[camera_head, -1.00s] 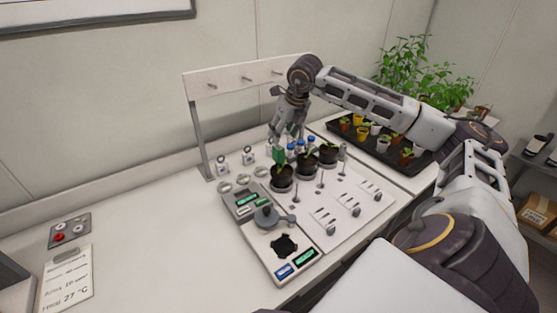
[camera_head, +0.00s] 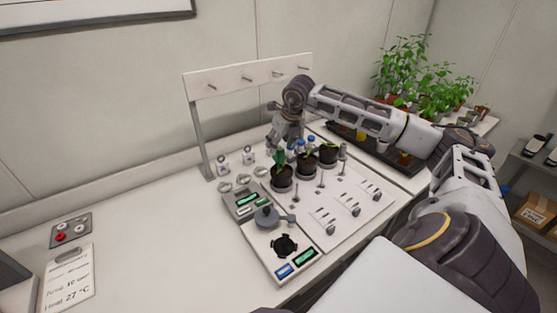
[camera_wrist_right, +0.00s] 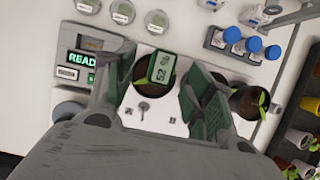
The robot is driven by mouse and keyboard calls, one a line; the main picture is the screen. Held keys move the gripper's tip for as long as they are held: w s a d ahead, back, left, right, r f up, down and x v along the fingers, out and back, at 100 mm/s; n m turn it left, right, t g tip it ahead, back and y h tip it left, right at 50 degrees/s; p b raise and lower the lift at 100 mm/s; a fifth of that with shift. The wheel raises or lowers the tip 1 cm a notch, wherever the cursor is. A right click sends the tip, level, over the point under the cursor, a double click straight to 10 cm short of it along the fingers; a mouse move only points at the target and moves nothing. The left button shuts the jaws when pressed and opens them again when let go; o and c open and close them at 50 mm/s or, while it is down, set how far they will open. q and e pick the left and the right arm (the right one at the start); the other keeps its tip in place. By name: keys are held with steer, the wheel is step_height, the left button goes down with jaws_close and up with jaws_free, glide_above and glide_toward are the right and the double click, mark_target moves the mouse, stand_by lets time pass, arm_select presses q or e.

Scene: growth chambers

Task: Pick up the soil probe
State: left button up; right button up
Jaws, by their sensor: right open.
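The soil probe (camera_wrist_right: 161,67), with a green display reading 52 %, shows between my right gripper's fingers in the right wrist view. It appears to stand at the front-left dark pot (camera_head: 281,186); its lower part is hidden. My right gripper (camera_wrist_right: 163,82) is open, one finger on each side of the display, and I cannot tell whether either touches it. In the head view my right gripper (camera_head: 284,137) is above and just behind the row of potted plants. My left gripper is not in view.
Two more dark pots (camera_head: 306,169) stand close beside the probe's pot, with blue-capped bottles (camera_wrist_right: 232,35) behind. A device with a green READY display (camera_wrist_right: 88,59) lies to the left. A white peg rack (camera_head: 228,82) stands behind. The counter's left side is mostly clear.

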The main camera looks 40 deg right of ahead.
mark_target(279, 148)
steer(key=x, duration=0.3)
steer(key=shift+s+d+p, duration=0.1)
steer(key=shift+d+p, duration=0.05)
steer(key=shift+p, duration=0.2)
steer(key=shift+w+f, duration=0.25)
steer(key=shift+f, duration=0.3)
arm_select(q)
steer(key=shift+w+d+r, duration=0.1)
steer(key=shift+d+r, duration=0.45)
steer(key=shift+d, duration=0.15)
arm_select(e)
steer(key=shift+d+f, duration=0.1)
steer(key=shift+f, duration=0.1)
jaws_close()
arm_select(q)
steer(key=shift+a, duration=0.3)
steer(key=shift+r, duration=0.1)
arm_select(e)
steer(key=shift+r, duration=0.2)
